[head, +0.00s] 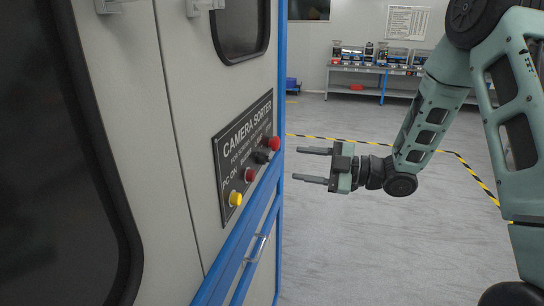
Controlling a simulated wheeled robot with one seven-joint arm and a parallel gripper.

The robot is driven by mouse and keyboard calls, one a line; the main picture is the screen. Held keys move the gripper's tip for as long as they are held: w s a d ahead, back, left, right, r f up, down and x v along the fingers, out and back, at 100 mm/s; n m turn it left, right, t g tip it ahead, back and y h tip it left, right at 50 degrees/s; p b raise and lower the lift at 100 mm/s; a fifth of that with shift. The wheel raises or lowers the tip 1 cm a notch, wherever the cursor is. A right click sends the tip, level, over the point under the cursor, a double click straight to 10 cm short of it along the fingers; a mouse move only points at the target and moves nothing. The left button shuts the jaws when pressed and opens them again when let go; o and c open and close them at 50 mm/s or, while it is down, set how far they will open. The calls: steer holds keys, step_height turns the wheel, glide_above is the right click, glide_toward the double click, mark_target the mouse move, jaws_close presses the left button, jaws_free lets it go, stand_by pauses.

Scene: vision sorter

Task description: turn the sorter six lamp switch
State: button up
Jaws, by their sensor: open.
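A dark panel (233,148) lettered "CAMERA SORTER" is on the cabinet's side. It carries a yellow button (235,199), a dark red button (249,175), a black rotary switch (262,156) and a red mushroom button (273,143). The small label by the black switch is too small to read, so I cannot tell if it is the lamp switch. My gripper (315,166) is to the right of the panel, apart from it. Its two fingers point left toward the panel. It is open and empty.
Blue rails (235,255) and a metal handle (258,247) run along the cabinet (185,110) below the panel. The grey floor (360,230) is clear. A workbench (370,70) with machines stands at the back. Yellow-black tape marks the floor.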

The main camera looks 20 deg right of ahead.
mark_target(270, 159)
steer(key=p+x, duration=0.1)
steer(key=x, duration=0.7)
steer(key=shift+w+a, duration=0.15)
steer(key=c, duration=1)
